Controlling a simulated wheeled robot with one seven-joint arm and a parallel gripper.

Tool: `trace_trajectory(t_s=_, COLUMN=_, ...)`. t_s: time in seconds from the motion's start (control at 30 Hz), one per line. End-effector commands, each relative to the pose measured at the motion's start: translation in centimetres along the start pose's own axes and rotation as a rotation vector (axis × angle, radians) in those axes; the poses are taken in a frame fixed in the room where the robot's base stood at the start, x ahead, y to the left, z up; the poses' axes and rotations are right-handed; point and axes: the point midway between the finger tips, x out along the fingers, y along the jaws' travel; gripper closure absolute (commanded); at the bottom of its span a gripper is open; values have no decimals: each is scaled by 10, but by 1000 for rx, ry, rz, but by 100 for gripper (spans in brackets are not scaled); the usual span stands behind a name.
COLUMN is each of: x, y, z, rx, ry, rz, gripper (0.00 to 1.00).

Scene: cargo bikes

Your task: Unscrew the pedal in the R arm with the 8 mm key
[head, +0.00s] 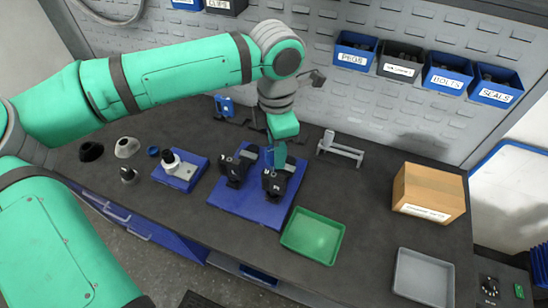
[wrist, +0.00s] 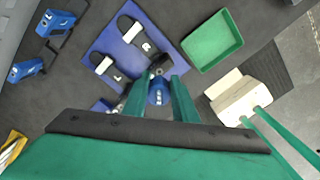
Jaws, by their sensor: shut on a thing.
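A blue board (head: 235,207) on the bench holds two upright black crank arms. The right-hand arm (head: 272,187) stands nearest the green tray, and the left-hand arm (head: 232,172) stands beside it. My gripper (head: 276,148) is above the back of the right-hand arm. In the wrist view my gripper (wrist: 157,95) is shut on a blue-handled tool (wrist: 157,92), seemingly a key; its size mark cannot be read. Its far end is close to a dark round part by the arm; whether it is seated cannot be told.
A green tray (head: 296,241) is right of the board and a grey tray (head: 402,287) farther right. A cardboard box (head: 444,185) and a grey stand (head: 350,154) are behind them. A small blue base (head: 191,178) with a white fitting is left. Labelled bins (head: 358,62) hang behind.

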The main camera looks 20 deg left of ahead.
Motion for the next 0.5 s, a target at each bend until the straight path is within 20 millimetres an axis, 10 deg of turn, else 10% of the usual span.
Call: trace_trajectory(t_s=0.5, x=-26, y=-1, z=3, rx=5, ry=0, rz=1, gripper=100)
